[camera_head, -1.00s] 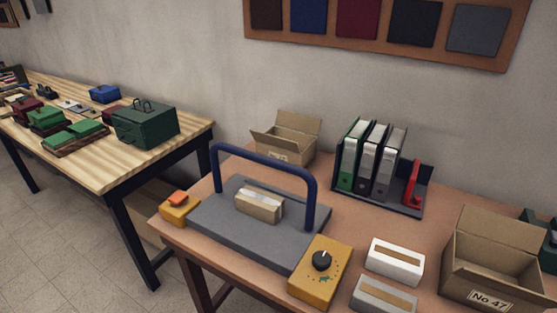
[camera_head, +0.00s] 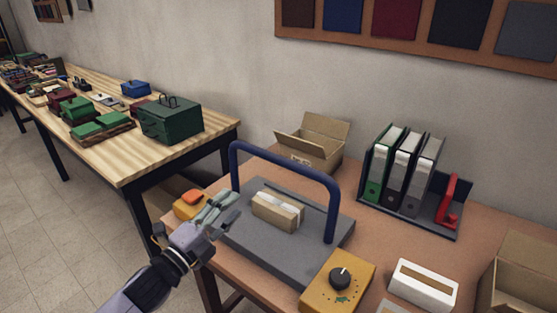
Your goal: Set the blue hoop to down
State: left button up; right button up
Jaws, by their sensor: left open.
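The blue hoop (camera_head: 285,158) stands upright over a grey base plate (camera_head: 285,262) on the brown table. A small cardboard box with a pale band (camera_head: 277,211) lies on the plate under the hoop. My left gripper (camera_head: 222,205) is open at the left edge of the plate, in front of the hoop's left leg and beside the yellow box with an orange button (camera_head: 190,204). It partly covers the plate's left edge. I cannot tell whether it touches anything. My right gripper is not in view.
A yellow box with a black knob (camera_head: 338,283) stands at the plate's right front. A white block (camera_head: 423,285), an open carton (camera_head: 314,142), and a rack of binders (camera_head: 405,170) are on the table. A wooden table (camera_head: 122,172) with green boxes stands at the left.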

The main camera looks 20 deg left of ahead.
aim_at(276, 160)
pick_arm(q)
jog(key=shift+m+h, duration=0.4)
jog(key=shift+m, duration=0.2)
jog(key=p+x, duration=0.1)
jog(key=x, duration=0.5)
jog(key=r+p+x, duration=0.1)
jog(key=x, duration=0.5)
jog(key=p+x, duration=0.1)
jog(key=x, duration=0.5)
jog(key=shift+s+d+r, duration=0.1)
jog(key=shift+s+r, duration=0.15)
jog(key=shift+r, duration=0.05)
jog(key=shift+c, duration=0.3)
grip_shut()
